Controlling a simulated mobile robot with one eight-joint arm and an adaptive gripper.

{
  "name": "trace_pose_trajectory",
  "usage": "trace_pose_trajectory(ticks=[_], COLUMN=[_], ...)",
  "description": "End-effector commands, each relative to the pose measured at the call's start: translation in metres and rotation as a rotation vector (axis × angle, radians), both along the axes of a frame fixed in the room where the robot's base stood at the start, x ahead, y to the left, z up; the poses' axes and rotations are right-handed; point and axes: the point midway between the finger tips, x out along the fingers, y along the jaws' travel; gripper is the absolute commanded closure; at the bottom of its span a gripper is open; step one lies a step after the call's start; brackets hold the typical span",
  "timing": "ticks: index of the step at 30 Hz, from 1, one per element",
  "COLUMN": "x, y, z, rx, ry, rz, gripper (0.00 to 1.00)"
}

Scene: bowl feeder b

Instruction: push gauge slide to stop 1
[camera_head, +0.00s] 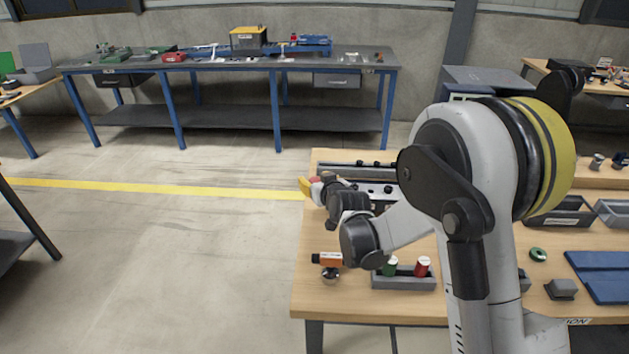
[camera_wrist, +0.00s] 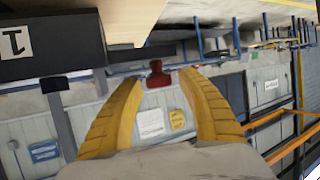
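My gripper (camera_head: 308,186) is at the left edge of the wooden table, beside a grey rail fixture (camera_head: 345,170) with dark knobs. In the wrist view my gripper's yellow fingers (camera_wrist: 162,77) are spread apart with nothing held. A dark block (camera_wrist: 75,62) with a white label reading 1, upside down, is close at the upper left there. A red piece (camera_wrist: 158,75) shows between the fingertips; I cannot tell its depth. A red patch (camera_head: 315,180) also shows by the fingers in the head view. My wrist and arm hide part of the fixture; I cannot make out the slide surely.
An orange-and-black item (camera_head: 327,258) and a grey holder (camera_head: 403,283) with green and red cylinders stand near the table's front. Trays (camera_head: 562,218) and blue plates (camera_head: 606,275) lie at the right. Floor left of the table is clear.

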Motion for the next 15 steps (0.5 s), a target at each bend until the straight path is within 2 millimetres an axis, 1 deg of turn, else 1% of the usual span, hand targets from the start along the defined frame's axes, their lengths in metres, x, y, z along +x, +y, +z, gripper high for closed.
trace_pose_trajectory(ticks=[1, 2, 3, 4, 11, 15], x=[0.0, 0.0, 0.0, 0.0, 0.0, 0.0], y=[0.0, 0.0, 0.0, 0.0, -0.003, -0.016], z=[0.0, 0.0, 0.0, 0.0, 0.0, -0.001], rx=[0.0, 0.0, 0.0, 0.0, 0.0, -0.001], ry=[0.0, 0.0, 0.0, 0.0, 0.0, 0.001], rz=[0.0, 0.0, 0.0, 0.0, -0.001, -0.003], gripper=[0.71, 0.8, 0.92, 1.0, 1.0, 1.0])
